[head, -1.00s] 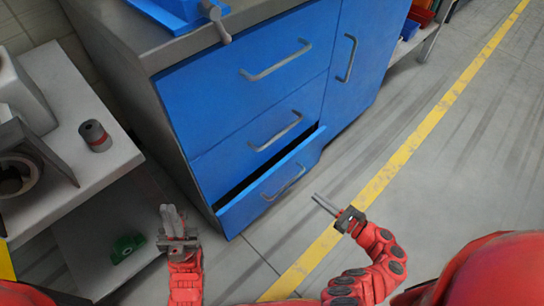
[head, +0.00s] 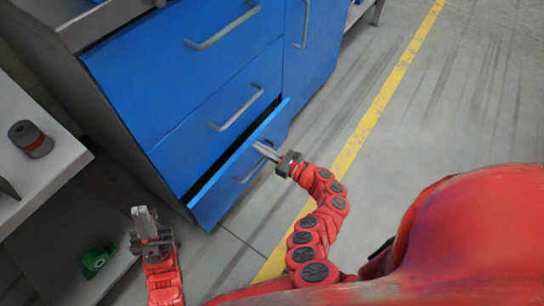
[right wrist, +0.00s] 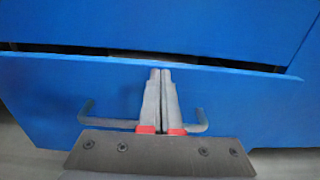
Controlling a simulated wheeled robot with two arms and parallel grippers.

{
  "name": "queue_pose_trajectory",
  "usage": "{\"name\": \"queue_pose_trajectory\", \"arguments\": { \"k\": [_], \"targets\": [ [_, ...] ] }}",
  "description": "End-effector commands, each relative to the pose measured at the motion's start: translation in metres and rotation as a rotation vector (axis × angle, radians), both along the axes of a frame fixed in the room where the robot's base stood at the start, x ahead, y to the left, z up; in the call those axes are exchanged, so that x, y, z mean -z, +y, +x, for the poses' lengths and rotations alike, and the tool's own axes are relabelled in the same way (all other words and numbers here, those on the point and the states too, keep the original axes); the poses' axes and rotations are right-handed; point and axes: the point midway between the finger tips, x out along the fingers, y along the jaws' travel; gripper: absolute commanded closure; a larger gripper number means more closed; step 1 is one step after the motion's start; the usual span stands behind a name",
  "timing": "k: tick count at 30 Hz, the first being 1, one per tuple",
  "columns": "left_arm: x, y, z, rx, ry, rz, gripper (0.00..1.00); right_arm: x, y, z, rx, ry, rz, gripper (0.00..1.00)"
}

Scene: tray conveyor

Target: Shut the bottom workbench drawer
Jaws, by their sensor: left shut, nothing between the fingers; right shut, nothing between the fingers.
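The bottom workbench drawer (head: 215,196) is blue and stands partly open, with a dark gap above its front. Its grey bar handle (head: 252,172) is on the front panel. My right gripper (head: 262,150) is shut and empty, with its fingertips at the drawer front near the handle. In the right wrist view the shut fingers (right wrist: 160,75) lie in front of the drawer front (right wrist: 60,90), between the ends of the handle (right wrist: 90,118), near the top edge. I cannot tell whether they touch. My left gripper (head: 145,215) is shut and empty, left of the drawer and apart from it.
Upper drawers (head: 190,80) of the blue workbench are shut. A grey side table (head: 40,165) at left holds a dark cylinder with a red band (head: 30,138). A green object (head: 97,260) lies low at left. The floor right of the yellow line (head: 380,120) is clear.

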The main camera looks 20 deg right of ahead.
Motion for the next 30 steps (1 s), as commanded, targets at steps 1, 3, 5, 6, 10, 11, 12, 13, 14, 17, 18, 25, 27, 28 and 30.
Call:
{"name": "queue_pose_trajectory", "arguments": {
  "k": [1, 3, 5, 6, 10, 11, 12, 13, 14, 17, 18, 25, 27, 28, 30],
  "targets": [
    [0.002, -0.001, 0.0, 0.001, 0.0, 0.003, 1.0, 0.001, 0.002, 0.002, -0.002, -0.001, 0.001, 1.0],
    [0.002, -0.001, 0.0, 0.002, 0.0, 0.005, 1.0, 0.0, 0.004, 0.004, -0.002, -0.001, 0.001, 1.0],
    [0.002, -0.001, 0.001, 0.002, 0.001, 0.006, 1.0, -0.001, 0.005, 0.005, -0.003, -0.001, 0.001, 1.0],
    [0.002, -0.001, 0.001, 0.002, 0.001, 0.006, 1.0, -0.001, 0.005, 0.005, -0.002, -0.001, 0.001, 1.0],
    [0.002, -0.001, 0.001, 0.002, 0.001, 0.006, 1.0, -0.001, 0.005, 0.005, -0.002, 0.0, 0.001, 1.0],
    [0.002, -0.001, 0.001, 0.002, 0.001, 0.006, 1.0, -0.001, 0.005, 0.005, -0.002, 0.0, 0.001, 1.0],
    [0.002, -0.001, 0.001, 0.002, 0.001, 0.006, 1.0, -0.001, 0.005, 0.005, -0.002, 0.0, 0.001, 1.0],
    [0.002, -0.001, 0.001, 0.002, 0.001, 0.006, 1.0, -0.001, 0.005, 0.005, -0.002, 0.0, 0.001, 1.0],
    [0.001, -0.001, 0.001, 0.002, 0.001, 0.006, 1.0, -0.001, 0.005, 0.005, -0.003, 0.0, 0.001, 1.0],
    [0.001, -0.001, 0.001, 0.002, 0.001, 0.004, 1.0, -0.001, 0.009, 0.009, -0.006, -0.002, 0.003, 1.0],
    [0.0, -0.001, 0.0, 0.001, 0.001, 0.003, 1.0, -0.002, 0.012, 0.012, -0.007, -0.002, 0.004, 1.0],
    [0.0, 0.0, 0.0, 0.0, 0.001, 0.0, 1.0, -0.001, 0.03, 0.037, -0.007, -0.002, 0.002, 1.0],
    [0.0, 0.0, 0.0, 0.0, 0.001, 0.001, 1.0, -0.001, 0.035, 0.042, -0.006, -0.001, 0.002, 1.0],
    [0.0, 0.0, 0.0, 0.0, 0.001, 0.001, 1.0, 0.0, 0.036, 0.043, -0.005, 0.0, 0.003, 1.0],
    [0.0, 0.0, 0.0, 0.0, 0.001, 0.001, 1.0, 0.0, 0.037, 0.045, -0.002, 0.001, 0.003, 1.0]
  ]
}}
